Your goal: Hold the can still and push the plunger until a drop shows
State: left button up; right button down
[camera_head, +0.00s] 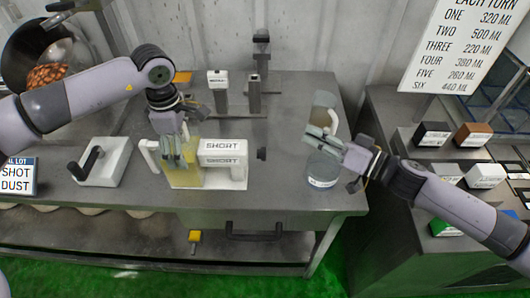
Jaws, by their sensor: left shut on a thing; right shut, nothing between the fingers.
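My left gripper (180,162) is shut at a yellowish see-through vessel (184,182), beside a white unit (223,147) marked SHORT on the table. Its fingers cover part of the vessel, so the exact grip is hidden. A dark knob (262,154) sticks out at the unit's right; I cannot tell whether it is the plunger. My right gripper (316,139) is shut and empty, in front of a tall clear cylinder (324,104) with a light label low down. I cannot tell whether they touch. No can is plainly recognisable, and no drop can be made out.
The grey table (290,110) has upright dark posts (254,95) at the back. A white block with a black handle (103,162) stands at the left. A pan (42,58) is at far left. Small boxes (432,134) sit on the right bench. The table's front edge is close.

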aim_at(263, 154)
jog(key=f+m+h, duration=0.1)
jog(key=m, duration=0.1)
jog(key=d+f+m+h, duration=0.1)
jog(key=f+m, duration=0.1)
jog(key=s+d+f+m+h, duration=0.1)
jog(key=m, duration=0.2)
jog(key=shift+s+f+t, duration=0.1)
jog(key=shift+f+t, duration=0.2)
jog(key=shift+f, duration=0.1)
jog(key=a, duration=0.9)
dwell(1.1)
jog(key=shift+a, duration=0.35)
jog(key=shift+a, duration=1.25)
dwell(1.0)
jog(key=shift+d, duration=1.65)
